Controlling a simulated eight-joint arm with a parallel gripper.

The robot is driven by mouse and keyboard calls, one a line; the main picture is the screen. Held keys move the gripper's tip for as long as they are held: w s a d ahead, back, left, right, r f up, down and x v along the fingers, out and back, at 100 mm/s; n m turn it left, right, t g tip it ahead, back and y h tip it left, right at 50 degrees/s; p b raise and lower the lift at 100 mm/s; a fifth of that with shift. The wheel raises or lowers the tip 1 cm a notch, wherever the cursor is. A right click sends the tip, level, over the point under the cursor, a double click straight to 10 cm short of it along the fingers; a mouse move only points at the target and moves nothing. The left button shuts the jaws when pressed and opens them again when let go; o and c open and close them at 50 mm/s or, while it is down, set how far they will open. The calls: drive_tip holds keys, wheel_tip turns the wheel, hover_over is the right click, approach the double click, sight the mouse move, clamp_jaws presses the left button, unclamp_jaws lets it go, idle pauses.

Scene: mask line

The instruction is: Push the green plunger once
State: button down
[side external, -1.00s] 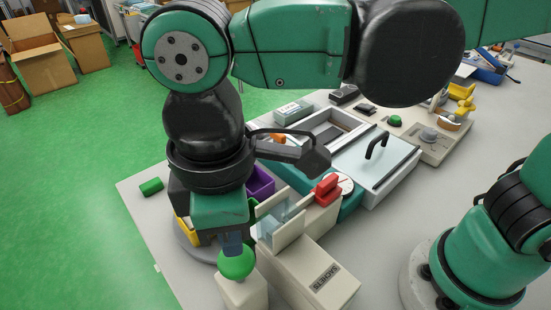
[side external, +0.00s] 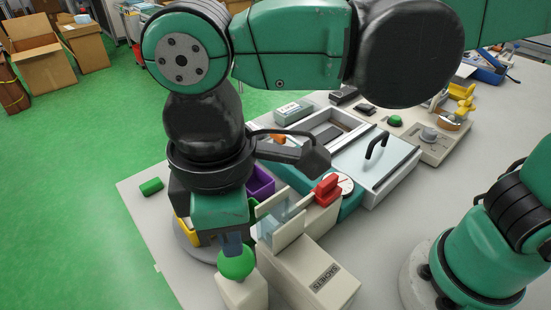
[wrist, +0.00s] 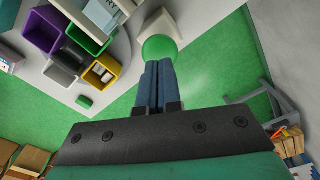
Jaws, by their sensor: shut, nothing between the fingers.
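The green plunger (side external: 237,262) is a round green knob on top of a cream block (side external: 243,292) at the table's near edge. It also shows in the wrist view (wrist: 160,47), just beyond my fingertips. My gripper (side external: 232,246) is shut and empty, pointing down with its blue fingers right at the top of the knob. In the wrist view the two fingers (wrist: 158,68) lie together and their tips overlap the knob's edge. They look touching or nearly touching it; I cannot tell which.
A cream machine labelled SACHETS (side external: 312,277) stands right of the plunger, with a red lever (side external: 326,188) behind it. Purple (wrist: 88,38) and yellow (wrist: 103,73) bins stand nearby. A green block (side external: 151,186) lies on the table at left. A lidded box (side external: 377,163) sits farther back.

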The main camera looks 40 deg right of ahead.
sight(235, 259)
drive_tip(key=shift+f, duration=0.95)
drive_tip(key=shift+f, duration=1.35)
drive_tip(key=shift+r, duration=2.35)
drive_tip(key=shift+r, duration=0.1)
drive_tip(key=shift+r, duration=2.4)
